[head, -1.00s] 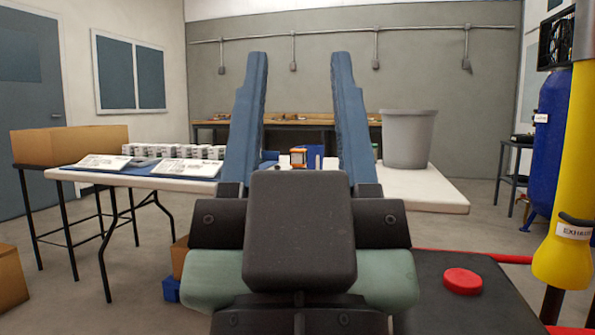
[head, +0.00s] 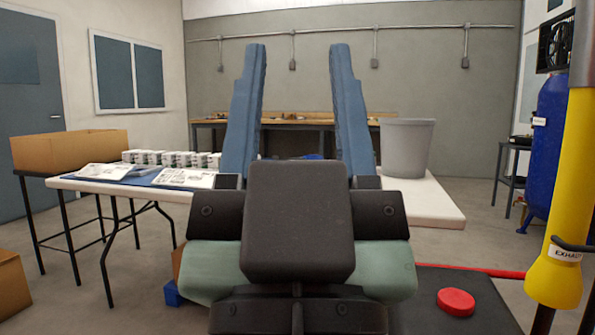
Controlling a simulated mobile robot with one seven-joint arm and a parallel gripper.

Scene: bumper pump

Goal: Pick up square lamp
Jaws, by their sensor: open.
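My gripper (head: 298,48) is open, its two long blue fingers pointing up and away over the table, with nothing visible between the fingertips. No square lamp can be made out now. A small orange-edged boxy item, possibly the lamp, showed between the fingers earlier; that spot is now behind the dark body of my gripper. Only a sliver of a blue thing (head: 312,157) shows just above that body. The white table (head: 430,207) extends on both sides of my gripper.
A grey bin (head: 406,150) stands on the table's right part. Papers (head: 185,178) and a row of small white boxes (head: 165,158) lie on the left. A yellow post (head: 562,200) and a red button (head: 456,302) are at right. A workbench (head: 290,122) stands behind.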

